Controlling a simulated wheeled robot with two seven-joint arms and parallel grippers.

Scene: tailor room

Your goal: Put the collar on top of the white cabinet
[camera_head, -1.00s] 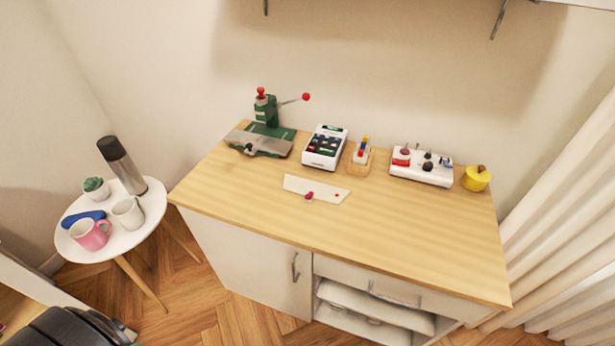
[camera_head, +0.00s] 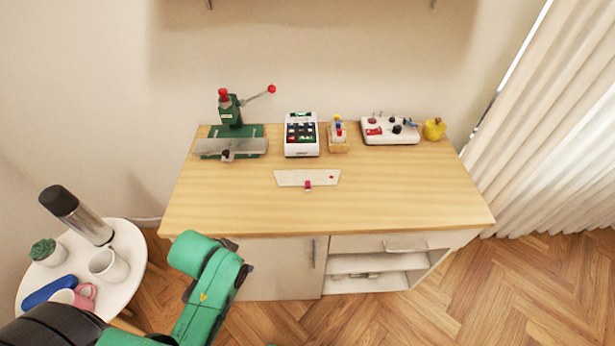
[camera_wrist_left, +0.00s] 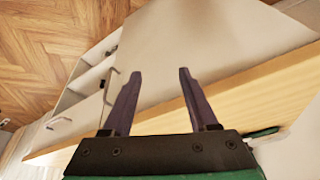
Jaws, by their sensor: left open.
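The white cabinet (camera_head: 275,268) with a light wood top (camera_head: 390,190) stands ahead of me in the head view. A flat, pale strip (camera_head: 290,178), which may be the collar, lies on the wood top, with a small red-pink piece at its front edge and a red dot at its right. My left gripper (camera_wrist_left: 160,72) is open and empty in the wrist view, with the cabinet's pale side and wood edge beyond its fingers. In the head view my green left arm is in front of the cabinet's left part, its fingers not visible. My right gripper is not in view.
A green press (camera_head: 230,130), a keypad device (camera_head: 301,135), a small wooden holder (camera_head: 338,145), a white control box (camera_head: 388,132) and a yellow object (camera_head: 434,129) line the back. A round side table (camera_head: 128,262) with mugs and a flask stands left. The top's front is clear.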

